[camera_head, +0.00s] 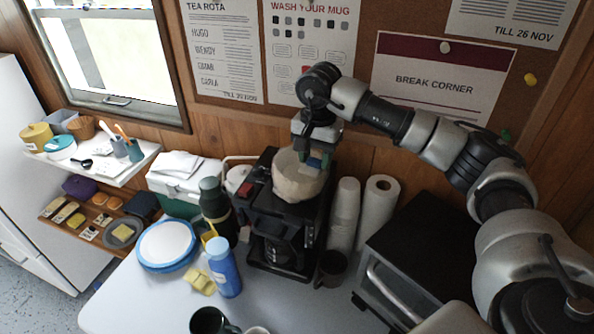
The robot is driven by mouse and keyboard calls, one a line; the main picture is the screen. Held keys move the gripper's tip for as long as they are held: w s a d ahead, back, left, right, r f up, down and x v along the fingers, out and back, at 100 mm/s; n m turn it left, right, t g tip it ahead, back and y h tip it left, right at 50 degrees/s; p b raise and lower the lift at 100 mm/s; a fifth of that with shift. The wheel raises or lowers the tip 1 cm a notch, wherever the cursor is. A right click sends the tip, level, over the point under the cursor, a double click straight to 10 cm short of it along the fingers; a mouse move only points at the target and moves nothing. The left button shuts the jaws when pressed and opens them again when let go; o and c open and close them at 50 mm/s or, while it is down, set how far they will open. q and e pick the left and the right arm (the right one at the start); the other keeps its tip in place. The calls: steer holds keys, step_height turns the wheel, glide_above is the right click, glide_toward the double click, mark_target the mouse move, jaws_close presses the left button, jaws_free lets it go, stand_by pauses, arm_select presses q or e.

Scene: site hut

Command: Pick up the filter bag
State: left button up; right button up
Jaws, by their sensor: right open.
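The filter bag (297,182) is a pale beige, rounded paper shape on top of the black coffee machine (270,222), towards the back of the table. My right arm reaches in from the right, and its right gripper (313,160) points down at the bag's upper right edge. The gripper is open, with its fingers at or just above the bag's rim. I cannot tell whether they touch it, and the gripper hides part of the bag's far side. My left gripper is out of view.
A dark flask (215,208) and a blue bottle (223,268) stand left of the machine. A cup stack (344,212), paper roll (376,212) and dark oven (425,255) stand to the right. Dark mugs sit in front. The table's front left (140,305) is clear.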

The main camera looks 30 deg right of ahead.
steer(key=shift+f, duration=0.1)
steer(key=shift+c, duration=0.6)
jaws_close()
